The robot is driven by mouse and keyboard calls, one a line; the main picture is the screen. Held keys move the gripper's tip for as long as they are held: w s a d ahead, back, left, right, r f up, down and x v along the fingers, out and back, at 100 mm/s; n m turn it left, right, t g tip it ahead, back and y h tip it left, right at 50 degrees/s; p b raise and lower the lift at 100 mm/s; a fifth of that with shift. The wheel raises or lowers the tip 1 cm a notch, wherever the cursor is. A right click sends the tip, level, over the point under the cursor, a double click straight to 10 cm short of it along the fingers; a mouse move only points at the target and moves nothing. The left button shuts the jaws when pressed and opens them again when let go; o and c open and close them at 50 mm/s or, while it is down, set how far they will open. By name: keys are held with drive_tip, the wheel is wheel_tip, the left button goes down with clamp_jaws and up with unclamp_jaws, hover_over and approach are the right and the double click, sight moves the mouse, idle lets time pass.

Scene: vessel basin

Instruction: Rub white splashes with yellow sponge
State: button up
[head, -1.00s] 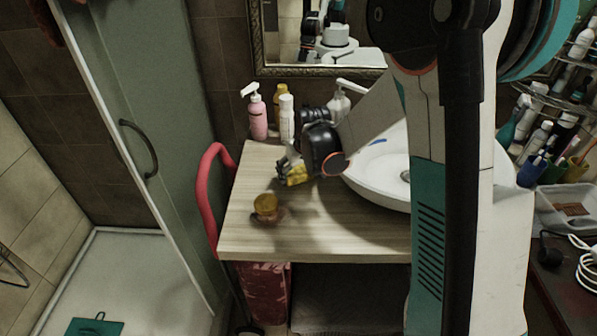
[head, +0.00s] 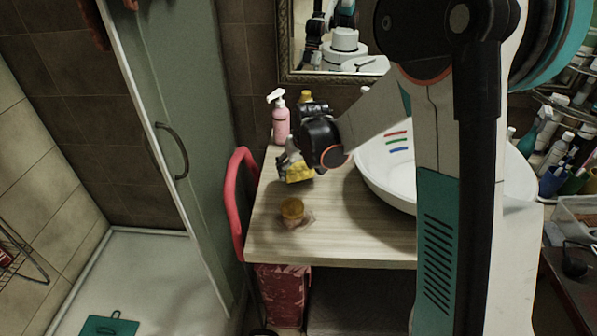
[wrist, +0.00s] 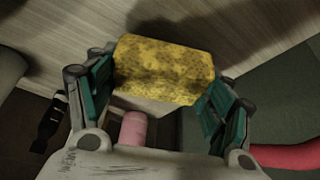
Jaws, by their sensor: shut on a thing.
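The yellow sponge (head: 299,173) is in my gripper (head: 291,170), above the left part of the wooden counter (head: 345,232). In the wrist view the sponge (wrist: 165,70) sits between the two fingers, which press on its ends. The white basin (head: 372,180) stands to the right of my gripper, partly hidden by my arm. Red, green and blue stripes (head: 396,142) show on its inner wall. I cannot make out white splashes in either view.
A red curved rail (head: 236,200) runs along the counter's left side. The counter's front middle is clear.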

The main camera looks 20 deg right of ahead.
drive_tip(key=shift+w+a+r+p, duration=0.15)
drive_tip(key=shift+r+p, duration=0.35)
drive_tip(key=shift+r, duration=0.4)
drive_tip(key=shift+r+p, duration=1.1)
drive_tip(key=shift+r, duration=0.7)
